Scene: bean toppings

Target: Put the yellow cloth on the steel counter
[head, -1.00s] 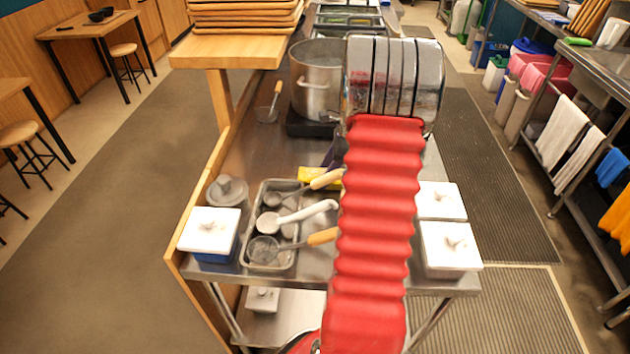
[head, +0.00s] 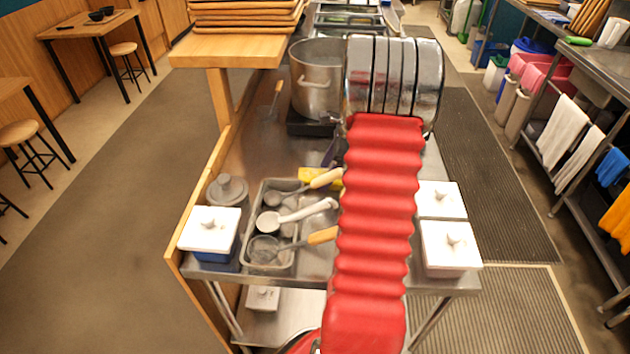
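The yellow cloth (head: 307,176) shows as a small patch on the steel counter (head: 315,268), just behind the tray of ladles. Its right side is hidden by the wooden ladle handle and my red arm. My gripper is almost wholly hidden behind my arm; only a dark piece (head: 331,154), probably part of it, shows just above the cloth. I cannot tell whether its fingers are open or touch the cloth.
A steel tray (head: 252,222) holds several ladles and strainers. White-lidded boxes (head: 209,230) (head: 450,247) stand at both front corners. A large steel pot (head: 312,85) stands behind. Bare counter lies left of the pot, around a strainer (head: 277,97).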

